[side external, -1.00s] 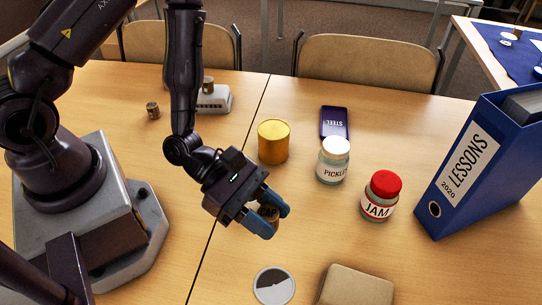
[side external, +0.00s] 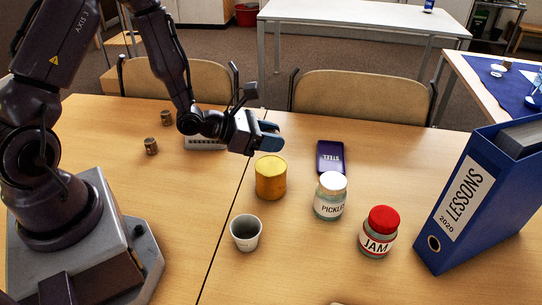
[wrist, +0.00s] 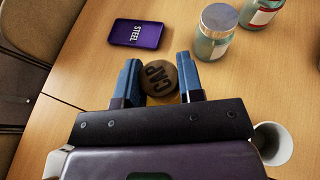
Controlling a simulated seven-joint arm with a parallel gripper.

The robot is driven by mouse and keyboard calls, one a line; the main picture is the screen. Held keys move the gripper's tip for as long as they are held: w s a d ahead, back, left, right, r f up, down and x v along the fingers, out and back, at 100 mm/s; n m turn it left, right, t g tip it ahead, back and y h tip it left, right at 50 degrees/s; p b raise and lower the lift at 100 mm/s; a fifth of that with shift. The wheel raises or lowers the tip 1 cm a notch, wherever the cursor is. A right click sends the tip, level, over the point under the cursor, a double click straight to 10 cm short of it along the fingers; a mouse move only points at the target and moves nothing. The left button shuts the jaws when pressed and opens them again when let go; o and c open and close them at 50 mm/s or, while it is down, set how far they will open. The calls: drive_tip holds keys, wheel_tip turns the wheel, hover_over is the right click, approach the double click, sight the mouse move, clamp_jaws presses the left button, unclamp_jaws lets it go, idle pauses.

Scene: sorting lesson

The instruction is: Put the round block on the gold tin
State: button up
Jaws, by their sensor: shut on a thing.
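The round block (wrist: 159,77), a brown disc marked CAP, is between the two blue fingers of my gripper (wrist: 161,80) in the wrist view. My gripper is shut on it. In the side view my gripper (side external: 268,137) is raised just behind and above the gold tin (side external: 270,178), and its fingers hide the block. The tin stands upright on the table with its top bare. In the wrist view only a small yellow patch shows below the block. I cannot tell the exact gap between block and tin.
A white cup (side external: 245,232) stands in front of the tin. The pickles jar (side external: 330,195), red-lidded jam jar (side external: 378,232) and blue binder (side external: 480,195) stand to the right. A dark STEEL tin (side external: 331,157) lies behind. Small cylinders (side external: 151,146) stand at left.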

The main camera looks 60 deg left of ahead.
sight(271, 165)
drive_tip(key=shift+f, duration=2.35)
drive_tip(key=shift+f, duration=0.15)
drive_tip(key=o, duration=0.9)
